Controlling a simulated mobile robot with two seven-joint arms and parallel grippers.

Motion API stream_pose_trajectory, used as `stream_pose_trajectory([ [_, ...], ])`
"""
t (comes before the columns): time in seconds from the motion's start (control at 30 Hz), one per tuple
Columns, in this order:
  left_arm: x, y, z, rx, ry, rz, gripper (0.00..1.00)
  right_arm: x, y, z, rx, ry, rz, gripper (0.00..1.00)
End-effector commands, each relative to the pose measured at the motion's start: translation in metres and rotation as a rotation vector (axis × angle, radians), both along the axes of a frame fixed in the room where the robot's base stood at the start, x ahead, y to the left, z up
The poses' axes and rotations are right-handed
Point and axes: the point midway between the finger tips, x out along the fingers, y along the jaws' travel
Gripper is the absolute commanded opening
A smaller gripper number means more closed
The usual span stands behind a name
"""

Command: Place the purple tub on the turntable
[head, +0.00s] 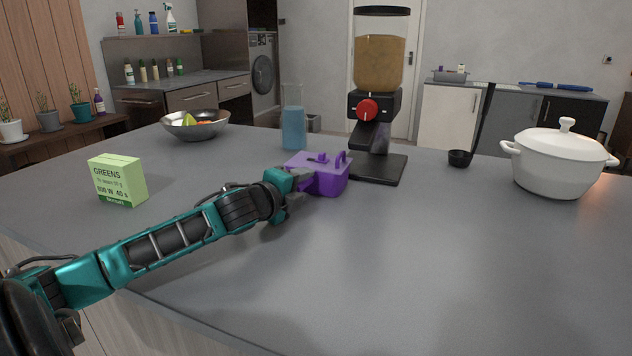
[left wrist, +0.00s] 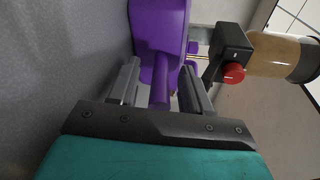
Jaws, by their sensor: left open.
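The purple tub (head: 328,178) stands on the grey counter near its middle, with a lid and small raised handles on top. My left gripper (head: 302,181) is at the tub's left side. In the left wrist view, the open fingers of the left gripper (left wrist: 161,86) lie on either side of a purple bar that sticks out from the tub (left wrist: 160,28), with gaps visible beside the bar. My right gripper does not show. I see no turntable in these frames.
A dispenser with a black base (head: 382,172) stands close behind and right of the tub. The front right counter is clear.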

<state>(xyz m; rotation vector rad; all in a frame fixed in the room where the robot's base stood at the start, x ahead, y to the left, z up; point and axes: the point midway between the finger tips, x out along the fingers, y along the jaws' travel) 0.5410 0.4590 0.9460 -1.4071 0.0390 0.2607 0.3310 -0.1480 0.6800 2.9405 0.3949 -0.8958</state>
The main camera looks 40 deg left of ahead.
Motion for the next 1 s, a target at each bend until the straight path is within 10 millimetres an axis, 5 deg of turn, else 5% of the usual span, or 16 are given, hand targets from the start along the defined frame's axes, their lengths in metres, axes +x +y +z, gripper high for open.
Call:
stream_pose_trajectory([
  [0.37,0.0042,0.0004,-0.0008,0.002,0.000,-0.001,0.48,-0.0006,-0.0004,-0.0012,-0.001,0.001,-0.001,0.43],
  [0.87,0.0040,0.0004,-0.0008,0.001,0.000,-0.001,0.00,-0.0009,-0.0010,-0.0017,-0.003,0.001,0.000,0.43],
  [1.0,0.0040,0.0004,-0.0009,0.001,0.000,-0.001,0.00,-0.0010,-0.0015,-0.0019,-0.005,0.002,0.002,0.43],
])
